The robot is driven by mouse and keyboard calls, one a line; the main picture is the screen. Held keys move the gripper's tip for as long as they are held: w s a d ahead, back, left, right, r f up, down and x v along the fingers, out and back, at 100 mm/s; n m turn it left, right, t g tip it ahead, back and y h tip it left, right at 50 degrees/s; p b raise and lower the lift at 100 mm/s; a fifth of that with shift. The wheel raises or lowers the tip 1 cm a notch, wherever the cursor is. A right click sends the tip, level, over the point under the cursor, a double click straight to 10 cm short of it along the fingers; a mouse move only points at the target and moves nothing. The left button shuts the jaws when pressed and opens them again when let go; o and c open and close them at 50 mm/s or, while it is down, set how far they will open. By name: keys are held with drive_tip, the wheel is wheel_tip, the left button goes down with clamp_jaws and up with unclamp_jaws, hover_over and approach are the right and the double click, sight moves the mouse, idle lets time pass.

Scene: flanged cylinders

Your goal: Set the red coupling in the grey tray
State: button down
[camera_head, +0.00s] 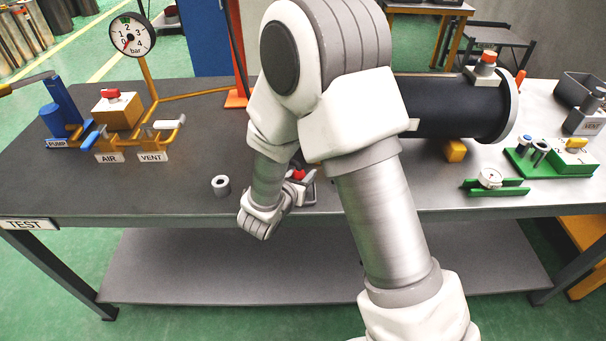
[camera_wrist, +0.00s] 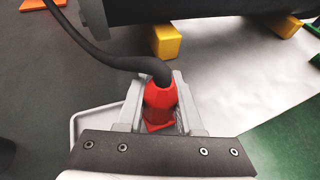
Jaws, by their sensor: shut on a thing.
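The red coupling (camera_wrist: 160,104) is between the two fingers of my gripper (camera_wrist: 158,82), which is shut on it in the wrist view. A black hose (camera_wrist: 120,62) runs from its top toward the upper left. In the head view the coupling (camera_head: 299,174) is a small red patch beside my wrist. I cannot tell whether the coupling touches the tray floor.
A large black cylinder (camera_head: 440,105) lies just beyond the gripper, with yellow blocks (camera_wrist: 165,41) under it. A small grey ring (camera_head: 221,185) stands to the left on the dark bench. A pale sheet (camera_wrist: 235,75) and green fixtures (camera_head: 495,187) are to the right.

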drive_tip(key=shift+f+b, duration=0.2)
drive_tip(key=shift+b, duration=0.1)
drive_tip(key=c, duration=0.6)
unclamp_jaws()
drive_tip(key=shift+o, duration=0.2)
drive_tip(key=shift+r, duration=0.1)
